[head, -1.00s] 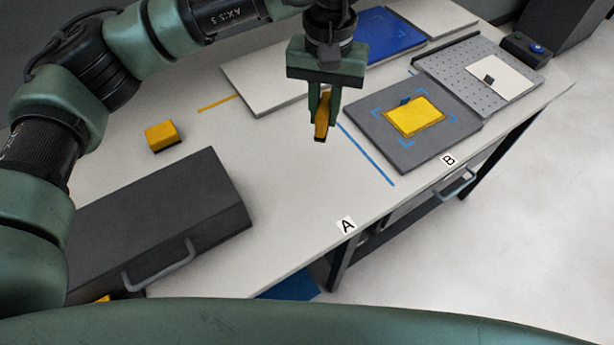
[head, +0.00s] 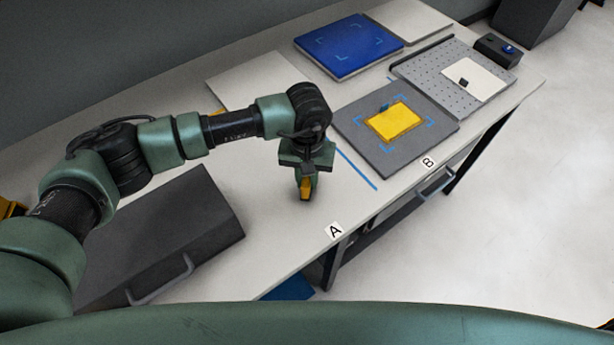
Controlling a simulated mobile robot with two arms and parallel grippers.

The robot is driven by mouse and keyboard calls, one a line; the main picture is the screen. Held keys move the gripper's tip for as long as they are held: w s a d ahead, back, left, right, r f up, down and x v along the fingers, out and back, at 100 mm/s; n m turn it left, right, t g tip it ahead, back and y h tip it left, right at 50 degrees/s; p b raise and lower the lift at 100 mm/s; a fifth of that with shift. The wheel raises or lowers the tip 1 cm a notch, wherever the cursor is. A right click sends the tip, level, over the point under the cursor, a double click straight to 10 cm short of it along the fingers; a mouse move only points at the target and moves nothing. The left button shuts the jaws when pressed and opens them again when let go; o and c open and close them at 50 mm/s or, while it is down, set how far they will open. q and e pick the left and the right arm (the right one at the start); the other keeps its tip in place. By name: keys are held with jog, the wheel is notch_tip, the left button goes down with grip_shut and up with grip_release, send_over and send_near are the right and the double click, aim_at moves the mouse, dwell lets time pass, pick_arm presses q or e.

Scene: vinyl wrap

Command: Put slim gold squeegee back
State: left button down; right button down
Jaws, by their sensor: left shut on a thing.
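My left gripper (head: 304,186) points down over the table near the A label, shut on the slim gold squeegee. The gold squeegee (head: 305,191) shows as a narrow gold piece with a dark lower edge between the fingers. It is roughly upright and low over the white table (head: 265,230), just left of the blue line (head: 357,169). I cannot tell whether it touches the table. The fingers hide its upper part. My right gripper is not in view.
A dark grey case (head: 165,235) with a handle stands at front left. A grey board (head: 385,155) bears a yellow sheet (head: 394,121) within blue corner marks. A blue panel (head: 347,45) and perforated board (head: 432,85) lie behind. The table around label A (head: 335,231) is clear.

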pick_arm(q)
jog(key=shift+f, duration=0.35)
jog(key=shift+f+b, duration=0.15)
jog(key=shift+b, duration=0.15)
jog(key=c, duration=1.3)
grip_release()
